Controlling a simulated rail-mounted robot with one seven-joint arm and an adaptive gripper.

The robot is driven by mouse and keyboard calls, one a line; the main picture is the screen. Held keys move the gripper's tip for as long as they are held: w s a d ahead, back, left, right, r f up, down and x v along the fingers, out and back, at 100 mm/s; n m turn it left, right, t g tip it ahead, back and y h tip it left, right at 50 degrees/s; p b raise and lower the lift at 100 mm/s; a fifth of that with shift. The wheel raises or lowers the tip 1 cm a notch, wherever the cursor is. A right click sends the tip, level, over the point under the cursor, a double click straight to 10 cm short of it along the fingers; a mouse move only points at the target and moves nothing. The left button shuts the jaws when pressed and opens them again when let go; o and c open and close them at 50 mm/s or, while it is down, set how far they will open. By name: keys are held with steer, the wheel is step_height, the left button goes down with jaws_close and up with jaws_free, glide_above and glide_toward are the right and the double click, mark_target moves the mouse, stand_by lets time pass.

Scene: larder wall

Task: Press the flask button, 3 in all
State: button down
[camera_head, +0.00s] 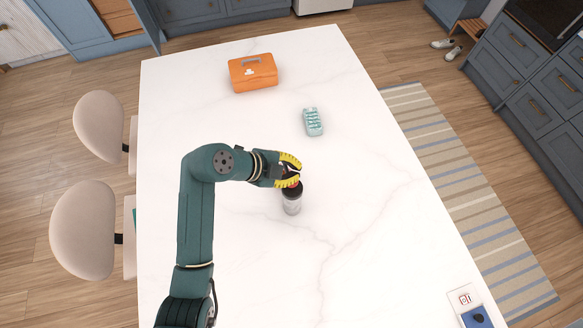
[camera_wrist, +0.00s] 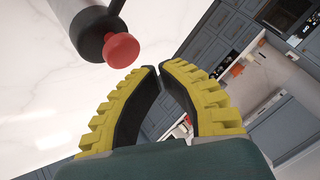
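The flask (camera_head: 292,205) stands on the white table near its middle, with a dark top and a paler grey body. In the wrist view the flask (camera_wrist: 72,12) shows at the upper left, with its red round button (camera_wrist: 121,50) sticking out from the dark end. My gripper (camera_head: 299,172) is at the flask's top, its yellow fingers partly covering the button in the head view. In the wrist view my gripper (camera_wrist: 160,70) has its fingertips almost together with nothing between them. The button lies beside the fingertips, seemingly apart from them.
An orange case (camera_head: 253,75) sits at the back of the table (camera_head: 230,270), and a small teal item (camera_head: 313,122) lies behind the flask. A card and a blue item (camera_head: 476,317) lie at the front right. Two chairs stand at the left edge. The tabletop around the flask is clear.

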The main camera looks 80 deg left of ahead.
step_height(320, 180, up, 4)
steer(key=p, duration=0.2)
steer(key=shift+r+p, duration=0.25)
steer(key=shift+p, duration=0.05)
stand_by(0.6)
